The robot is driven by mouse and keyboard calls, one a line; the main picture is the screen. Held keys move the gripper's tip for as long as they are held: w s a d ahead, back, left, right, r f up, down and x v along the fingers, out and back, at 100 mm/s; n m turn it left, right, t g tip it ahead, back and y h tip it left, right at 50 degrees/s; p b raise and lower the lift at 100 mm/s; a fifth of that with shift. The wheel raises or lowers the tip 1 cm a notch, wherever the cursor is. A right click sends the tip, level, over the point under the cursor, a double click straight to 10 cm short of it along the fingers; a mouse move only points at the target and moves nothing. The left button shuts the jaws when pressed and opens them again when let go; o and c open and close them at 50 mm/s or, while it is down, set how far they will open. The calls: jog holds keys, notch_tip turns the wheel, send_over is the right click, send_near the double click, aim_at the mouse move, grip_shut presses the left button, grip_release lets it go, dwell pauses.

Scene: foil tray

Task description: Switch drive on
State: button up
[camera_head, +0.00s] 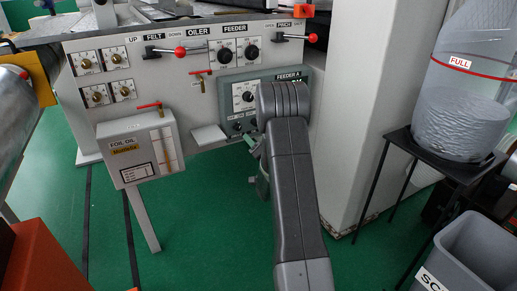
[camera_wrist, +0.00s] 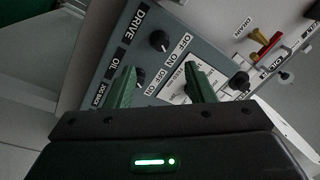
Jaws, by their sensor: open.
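The drive switch is a black rotary knob (camera_wrist: 159,41) beside the DRIVE label on the grey-blue panel (camera_wrist: 203,52), with OFF and ON marks next to it. Which way it points is too small to tell. My gripper (camera_wrist: 158,73) is open, its two green fingers facing the panel, with nothing between them. The drive knob lies above the gap between the fingertips in the wrist view, apart from both. In the head view the same panel, marked FEEDER A (camera_head: 295,76), is partly hidden by my arm, and my fingers show poorly.
A second black knob (camera_wrist: 138,78) by the OIL label is close to the left finger. Another knob (camera_wrist: 239,81) is right of the right finger. A red-handled valve (camera_wrist: 268,45) is farther right. The foil/oil box (camera_head: 139,147) stands left of my arm; a pale column (camera_head: 355,110) stands right.

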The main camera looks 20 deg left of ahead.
aim_at(240, 129)
jog(key=shift+v, duration=2.25)
jog(key=shift+w+a, duration=0.1)
jog(key=shift+a, duration=0.05)
jog(key=b+x, duration=0.1)
jog(key=x, duration=1.2)
jog(key=shift+w+a+r+b, duration=0.1)
jog(key=shift+w+a+b, duration=0.05)
jog(key=shift+a+b, duration=0.2)
jog(key=shift+d, duration=0.1)
jog(key=shift+d, duration=0.1)
